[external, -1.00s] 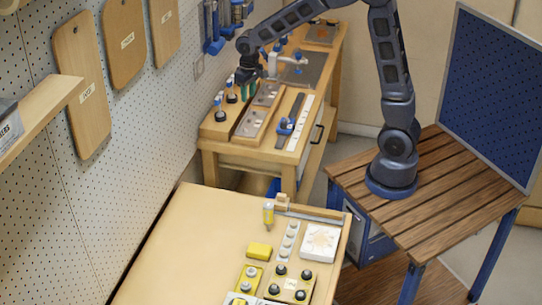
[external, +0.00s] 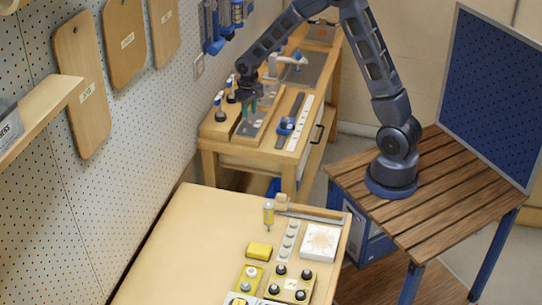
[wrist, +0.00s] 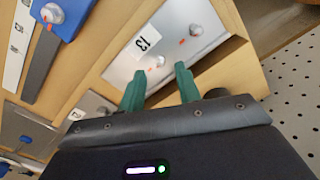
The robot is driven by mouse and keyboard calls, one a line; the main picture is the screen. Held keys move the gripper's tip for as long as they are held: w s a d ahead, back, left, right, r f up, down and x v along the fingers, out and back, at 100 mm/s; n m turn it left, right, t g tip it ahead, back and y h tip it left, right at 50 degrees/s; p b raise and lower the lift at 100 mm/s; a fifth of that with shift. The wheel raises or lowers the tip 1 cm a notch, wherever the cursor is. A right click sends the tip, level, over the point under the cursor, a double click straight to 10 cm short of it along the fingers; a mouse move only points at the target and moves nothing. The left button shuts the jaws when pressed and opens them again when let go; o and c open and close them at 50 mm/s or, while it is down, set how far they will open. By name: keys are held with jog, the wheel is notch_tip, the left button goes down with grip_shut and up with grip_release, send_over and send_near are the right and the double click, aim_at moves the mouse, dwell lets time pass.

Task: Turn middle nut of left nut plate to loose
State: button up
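A silver nut plate (wrist: 125,68) with a label reading 13 lies in a wooden holder in the wrist view. In the external view my gripper (external: 250,106) is low over the nut plate (external: 246,128) on the far bench.
Another plate (wrist: 88,103) lies beside it in the wrist view. A blue block with a knob (wrist: 68,17) is at upper left. The pegboard wall (wrist: 295,85) is close on the right.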

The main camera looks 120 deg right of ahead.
aim_at(250, 120)
jog(key=shift+f, duration=1.4)
grip_shut()
